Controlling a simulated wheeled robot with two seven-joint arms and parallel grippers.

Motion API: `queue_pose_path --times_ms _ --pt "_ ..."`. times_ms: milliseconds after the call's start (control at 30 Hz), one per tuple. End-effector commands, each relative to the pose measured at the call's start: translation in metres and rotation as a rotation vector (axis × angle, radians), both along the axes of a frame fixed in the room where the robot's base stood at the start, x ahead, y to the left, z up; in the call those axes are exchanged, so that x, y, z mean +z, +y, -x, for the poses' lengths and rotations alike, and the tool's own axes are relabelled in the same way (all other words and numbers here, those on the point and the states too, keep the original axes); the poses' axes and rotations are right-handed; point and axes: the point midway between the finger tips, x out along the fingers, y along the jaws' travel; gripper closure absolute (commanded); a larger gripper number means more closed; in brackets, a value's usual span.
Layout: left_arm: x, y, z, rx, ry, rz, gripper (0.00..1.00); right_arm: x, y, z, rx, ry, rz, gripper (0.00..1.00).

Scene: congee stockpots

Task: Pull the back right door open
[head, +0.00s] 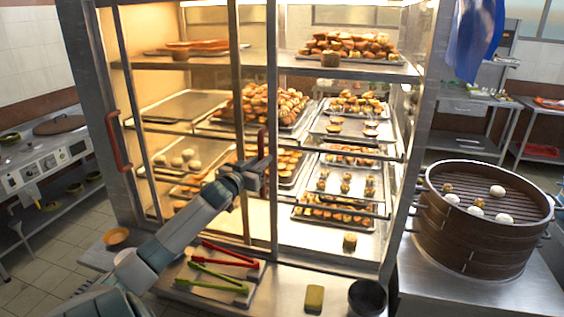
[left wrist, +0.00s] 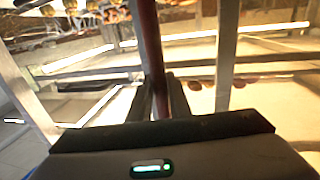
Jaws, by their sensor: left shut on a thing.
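The tall glass-fronted display cabinet (head: 340,68) stands ahead, lit inside. One dark red vertical handle (head: 262,142) is on the upright frame near the middle of its front. My left gripper (head: 262,167) is at this handle, shut on its lower part. In the left wrist view the red handle (left wrist: 150,45) runs down between the two dark fingers (left wrist: 162,97), which hide its lower end. A second red handle (head: 116,142) is on the left upright, away from my gripper. I cannot tell how far the held door stands open. My right gripper is not in view.
A yellow sponge (head: 314,298) and a dark cup (head: 367,297) stand at the front. A bamboo steamer (head: 470,240) with buns is on the right. Trays of pastries fill the shelves.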

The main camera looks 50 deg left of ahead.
Motion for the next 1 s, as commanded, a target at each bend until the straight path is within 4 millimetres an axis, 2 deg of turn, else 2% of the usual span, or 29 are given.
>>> queue_pose_path --times_ms 100,233,667,700,767,1000 --pt "0.000 0.017 0.011 -0.001 0.002 0.000 1.00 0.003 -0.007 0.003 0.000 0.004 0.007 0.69" --pt "0.000 0.027 0.017 -0.003 0.000 0.000 1.00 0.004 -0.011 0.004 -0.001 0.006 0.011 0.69" --pt "-0.001 0.032 0.020 -0.002 -0.001 0.002 1.00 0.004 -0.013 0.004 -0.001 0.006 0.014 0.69" --pt "-0.001 0.032 0.020 -0.002 0.000 0.001 0.76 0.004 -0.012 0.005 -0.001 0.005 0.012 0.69" --pt "-0.001 0.032 0.020 -0.002 0.000 0.001 0.64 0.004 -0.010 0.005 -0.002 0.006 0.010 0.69" --pt "-0.001 0.032 0.020 -0.003 -0.001 0.002 0.64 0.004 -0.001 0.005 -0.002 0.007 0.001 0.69"
